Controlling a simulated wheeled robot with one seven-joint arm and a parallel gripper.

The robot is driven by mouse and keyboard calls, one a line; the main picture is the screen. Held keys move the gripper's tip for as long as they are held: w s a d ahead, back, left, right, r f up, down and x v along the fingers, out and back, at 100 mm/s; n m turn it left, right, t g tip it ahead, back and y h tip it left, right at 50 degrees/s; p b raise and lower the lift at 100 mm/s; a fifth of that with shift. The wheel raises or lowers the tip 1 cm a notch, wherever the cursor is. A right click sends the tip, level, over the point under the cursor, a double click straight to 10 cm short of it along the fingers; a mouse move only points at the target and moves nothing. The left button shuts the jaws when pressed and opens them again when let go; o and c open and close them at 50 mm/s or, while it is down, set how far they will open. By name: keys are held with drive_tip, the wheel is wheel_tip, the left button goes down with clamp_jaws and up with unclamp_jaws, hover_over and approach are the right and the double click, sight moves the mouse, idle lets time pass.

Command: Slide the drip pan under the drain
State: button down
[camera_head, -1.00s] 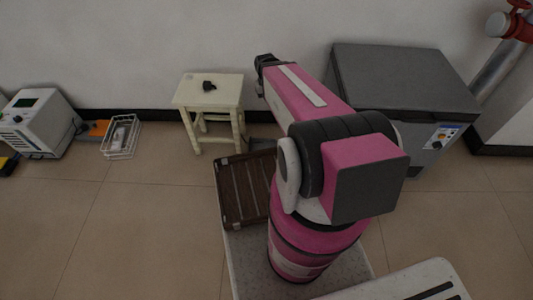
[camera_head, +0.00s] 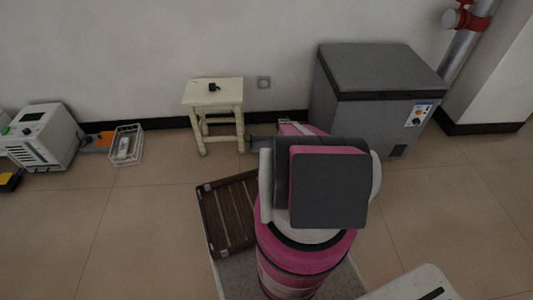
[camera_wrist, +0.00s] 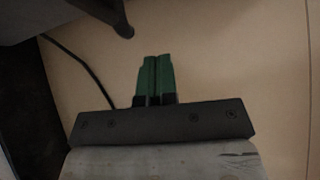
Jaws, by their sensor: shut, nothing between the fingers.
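My gripper (camera_wrist: 156,62) shows in the wrist view with its two green fingers shut together and empty, above bare tan floor. In the head view my arm hides it. The grey chest freezer (camera_head: 375,105) stands against the wall at right. A small dark patch (camera_head: 397,152) low on its front may be its drain; I cannot tell. A low dark grey thing (camera_head: 262,143) lies on the floor between the stool and the freezer, partly behind my arm. I cannot tell whether it is the drip pan.
A cream stool (camera_head: 213,95) with a small black object stands by the wall. A brown slatted case (camera_head: 228,213) lies close to my base. A white wire basket (camera_head: 126,146) and a white device (camera_head: 42,137) are at left. The middle-left floor is clear.

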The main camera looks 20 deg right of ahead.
drive_tip(key=shift+s+d+f+n, duration=0.15)
drive_tip(key=shift+d+f, duration=0.05)
drive_tip(key=shift+f, duration=0.3)
drive_tip(key=shift+s+d+f+n, duration=0.1)
drive_tip(key=shift+d+f+n, duration=0.05)
drive_tip(key=shift+f, duration=0.3)
drive_tip(key=w+a, duration=0.2)
drive_tip(key=a, duration=0.4)
drive_tip(key=w+a, duration=0.2)
drive_tip(key=a, duration=0.5)
drive_tip(key=w+a, duration=0.2)
drive_tip(key=a, duration=0.4)
drive_tip(key=shift+w+a, duration=0.15)
drive_tip(key=shift+a, duration=0.05)
drive_tip(key=f, duration=0.4)
drive_tip(key=shift+w+a+f, duration=0.1)
drive_tip(key=shift+a+f, duration=0.15)
drive_tip(key=shift+f, duration=0.05)
drive_tip(key=shift+d+f, duration=0.15)
drive_tip(key=shift+f, duration=0.05)
drive_tip(key=shift+s+d, duration=0.25)
drive_tip(key=shift+d, duration=0.1)
drive_tip(key=s+d, duration=0.2)
drive_tip(key=d, duration=0.5)
drive_tip(key=s+d, duration=0.2)
drive_tip(key=d, duration=0.5)
drive_tip(key=s+d, duration=0.2)
drive_tip(key=d, duration=0.4)
drive_tip(key=shift+s+d, duration=0.35)
drive_tip(key=shift+d, duration=0.05)
